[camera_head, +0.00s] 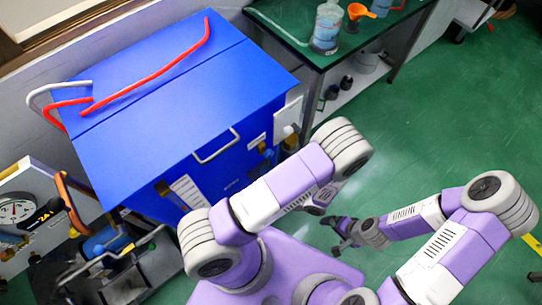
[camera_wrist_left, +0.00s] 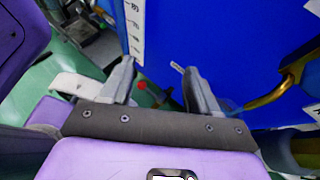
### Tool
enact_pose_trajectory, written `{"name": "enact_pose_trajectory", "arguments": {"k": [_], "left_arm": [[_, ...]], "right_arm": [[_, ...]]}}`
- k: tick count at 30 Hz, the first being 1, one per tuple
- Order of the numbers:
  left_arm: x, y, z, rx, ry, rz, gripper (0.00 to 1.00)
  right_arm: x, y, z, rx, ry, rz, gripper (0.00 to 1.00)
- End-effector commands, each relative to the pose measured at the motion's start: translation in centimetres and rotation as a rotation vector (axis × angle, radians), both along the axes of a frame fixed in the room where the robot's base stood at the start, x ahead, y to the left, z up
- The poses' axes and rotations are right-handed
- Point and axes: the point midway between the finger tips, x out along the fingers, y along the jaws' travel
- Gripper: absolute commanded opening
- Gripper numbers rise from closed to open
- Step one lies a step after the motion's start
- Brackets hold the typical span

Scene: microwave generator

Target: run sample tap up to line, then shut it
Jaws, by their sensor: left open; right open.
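The large blue generator cabinet (camera_head: 180,100) stands at the left in the head view, with a metal handle (camera_head: 215,146) on its front. A white printed strip (camera_head: 187,190) is on that front; a numbered scale (camera_wrist_left: 135,30) shows in the left wrist view. A curved brass pipe (camera_wrist_left: 287,84) is at the right there. A small red spot (camera_wrist_left: 142,85) shows between the fingers; I cannot tell whether it is the tap. My left gripper (camera_wrist_left: 160,85) is open and empty before the blue panel. My right gripper (camera_head: 338,232) is open above the floor, clear of the cabinet.
A green-topped bench (camera_head: 285,30) at the top holds a container of blue liquid (camera_head: 327,28) and an orange funnel (camera_head: 358,12). Red hose (camera_head: 150,72) lies on the cabinet. A gauge (camera_head: 15,211) is at the far left.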

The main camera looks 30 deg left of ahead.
Motion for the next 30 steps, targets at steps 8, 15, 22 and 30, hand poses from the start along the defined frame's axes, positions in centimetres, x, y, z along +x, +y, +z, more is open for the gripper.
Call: {"name": "enact_pose_trajectory", "arguments": {"k": [8, 15, 22, 30], "left_arm": [[8.6, -2.8, 4.3, 0.393, -0.016, -0.528, 0.61], [10.5, -2.6, 5.5, 0.472, -0.030, -0.610, 0.61], [11.8, 0.8, 5.5, 0.469, -0.029, -0.606, 0.61], [12.7, 3.0, 5.5, 0.466, -0.030, -0.607, 0.61]], "right_arm": [[0.0, 0.0, -1.9, 0.000, 0.000, 0.000, 0.96], [0.0, 0.0, -1.9, 0.000, 0.000, 0.000, 0.96], [0.0, 0.0, -1.9, 0.000, 0.000, 0.000, 0.96], [0.0, 0.0, -1.9, 0.000, 0.000, 0.000, 0.96]]}}
